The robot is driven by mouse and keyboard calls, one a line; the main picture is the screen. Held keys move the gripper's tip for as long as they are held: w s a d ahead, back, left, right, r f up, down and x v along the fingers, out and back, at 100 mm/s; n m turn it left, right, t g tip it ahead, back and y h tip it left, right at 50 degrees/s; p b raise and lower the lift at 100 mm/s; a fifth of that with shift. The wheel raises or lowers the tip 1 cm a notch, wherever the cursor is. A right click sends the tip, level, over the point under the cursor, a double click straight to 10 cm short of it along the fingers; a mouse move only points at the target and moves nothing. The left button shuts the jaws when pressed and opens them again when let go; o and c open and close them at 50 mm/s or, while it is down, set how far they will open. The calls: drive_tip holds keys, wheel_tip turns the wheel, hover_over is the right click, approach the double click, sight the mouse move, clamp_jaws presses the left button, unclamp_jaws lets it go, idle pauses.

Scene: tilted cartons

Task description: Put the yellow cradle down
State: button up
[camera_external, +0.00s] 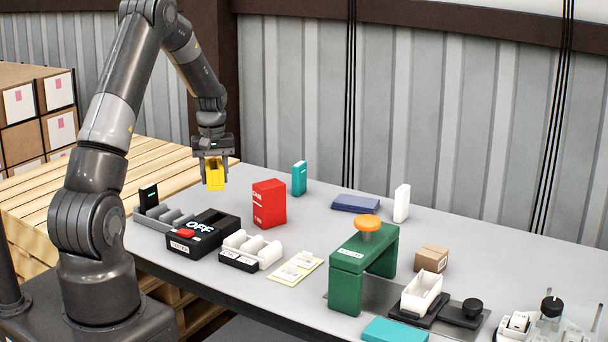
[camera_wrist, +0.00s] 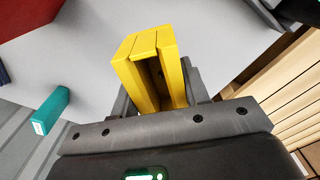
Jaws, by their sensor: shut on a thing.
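The yellow cradle (camera_external: 215,174) is a small block-like piece with a slot in it. My gripper (camera_external: 212,172) is shut on it and holds it at the back left of the grey table (camera_external: 340,222). In the external view it appears to hang above the tabletop; how high is hard to tell. In the wrist view the cradle (camera_wrist: 150,68) stands out between the fingers, with its open channel facing the camera. The fingertips are partly hidden behind it.
A red box (camera_external: 269,203) and a teal box (camera_external: 299,178) stand to the right. A black tester marked OFF (camera_external: 203,234), a grey rack (camera_external: 165,218) and a white rack (camera_external: 250,250) are in front. A green press (camera_external: 362,265) stands farther right. A wooden pallet (camera_external: 60,200) lies left.

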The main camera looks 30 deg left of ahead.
hover_over(210, 202)
wheel_tip(210, 202, down, 3)
drive_tip(key=shift+r, duration=0.1)
drive_tip(key=shift+f, duration=2.05)
drive_tip(key=shift+f, duration=0.1)
drive_tip(key=o, duration=1)
